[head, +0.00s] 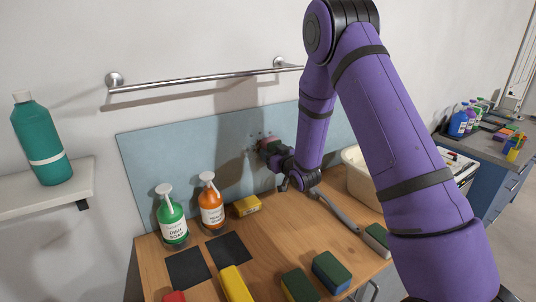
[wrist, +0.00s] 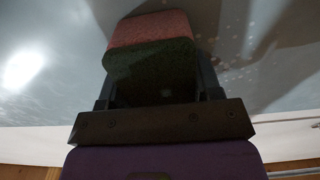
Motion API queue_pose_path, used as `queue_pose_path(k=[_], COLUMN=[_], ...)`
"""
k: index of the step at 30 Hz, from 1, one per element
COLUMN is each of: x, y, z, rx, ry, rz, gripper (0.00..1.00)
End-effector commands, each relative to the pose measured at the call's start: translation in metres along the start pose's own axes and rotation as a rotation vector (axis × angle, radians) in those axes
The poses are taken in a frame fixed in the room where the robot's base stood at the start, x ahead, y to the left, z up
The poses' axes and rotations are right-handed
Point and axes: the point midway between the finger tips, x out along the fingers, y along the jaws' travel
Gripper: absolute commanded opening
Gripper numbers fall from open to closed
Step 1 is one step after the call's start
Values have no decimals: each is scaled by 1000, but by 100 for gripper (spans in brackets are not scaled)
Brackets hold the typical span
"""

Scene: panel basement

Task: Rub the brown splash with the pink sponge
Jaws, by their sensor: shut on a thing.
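The pink sponge (head: 270,145) has a dark green layer on its near side. It also shows in the wrist view (wrist: 150,30), held between the two fingers. My gripper (head: 279,154) is shut on it, up at the blue-grey wall panel (head: 160,150). The pink face points toward the panel; I cannot tell whether it touches. The brown splash (head: 254,138) is small specks on the panel around the sponge. In the wrist view, brownish specks (wrist: 238,65) lie right of the sponge; part of the splash may be hidden behind it.
A long-handled brush (head: 338,210) and a cream basin (head: 357,180) are right. A metal rail (head: 200,80) runs above the panel.

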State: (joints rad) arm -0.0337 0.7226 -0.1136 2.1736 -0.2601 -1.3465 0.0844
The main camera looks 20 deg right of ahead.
Motion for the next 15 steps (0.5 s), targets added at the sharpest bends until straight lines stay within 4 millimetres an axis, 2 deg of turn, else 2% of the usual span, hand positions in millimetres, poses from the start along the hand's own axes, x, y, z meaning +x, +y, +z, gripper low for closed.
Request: queue_pose_path(k=[1, 3, 15], x=[1, 1, 0], y=[9, 12, 14], z=[-1, -1, -19], rx=[-2, -2, -2], ry=[4, 4, 9], rz=[11, 12, 10], gripper=[40, 40, 40])
